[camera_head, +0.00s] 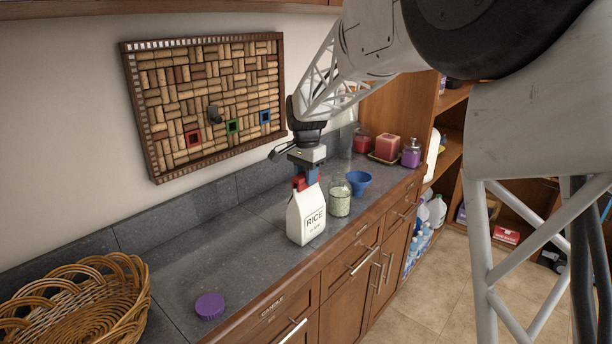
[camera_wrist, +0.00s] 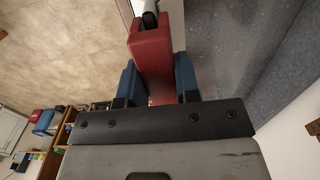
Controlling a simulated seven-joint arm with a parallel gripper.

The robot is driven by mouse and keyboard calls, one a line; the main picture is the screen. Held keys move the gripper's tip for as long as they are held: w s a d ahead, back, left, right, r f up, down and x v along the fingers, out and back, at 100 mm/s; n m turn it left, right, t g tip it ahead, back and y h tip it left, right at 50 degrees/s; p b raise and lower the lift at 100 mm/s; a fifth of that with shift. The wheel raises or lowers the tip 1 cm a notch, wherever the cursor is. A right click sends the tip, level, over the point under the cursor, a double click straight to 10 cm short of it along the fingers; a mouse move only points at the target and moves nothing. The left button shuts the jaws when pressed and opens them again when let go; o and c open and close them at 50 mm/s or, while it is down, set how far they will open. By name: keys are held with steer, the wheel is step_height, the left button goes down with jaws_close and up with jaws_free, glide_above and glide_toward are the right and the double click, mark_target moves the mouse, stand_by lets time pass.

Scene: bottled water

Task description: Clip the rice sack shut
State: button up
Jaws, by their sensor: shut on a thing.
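The white rice sack (camera_head: 306,220), printed RICE, stands upright on the counter with its top folded to a ridge. My gripper (camera_head: 307,177) points down just behind the top of the sack. In the wrist view, the blue fingers of my gripper (camera_wrist: 156,82) grip the red clip (camera_wrist: 152,50) from both sides. A pale strip beside the clip's far end may be the sack. I cannot tell whether the clip touches the sack.
A glass jar of rice (camera_head: 340,199) and a blue funnel (camera_head: 358,183) stand close right of the sack. A purple lid (camera_head: 210,306) and a wicker basket (camera_head: 78,308) are at the left. Candles (camera_head: 388,148) stand at the far end.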

steer(key=shift+f, duration=0.35)
stand_by(1.1)
steer(key=o, duration=1)
steer(key=shift+c, duration=0.2)
steer(key=shift+o, duration=0.4)
steer(key=o, duration=0.4)
steer(key=shift+r, duration=0.15)
steer(key=shift+r, duration=2.8)
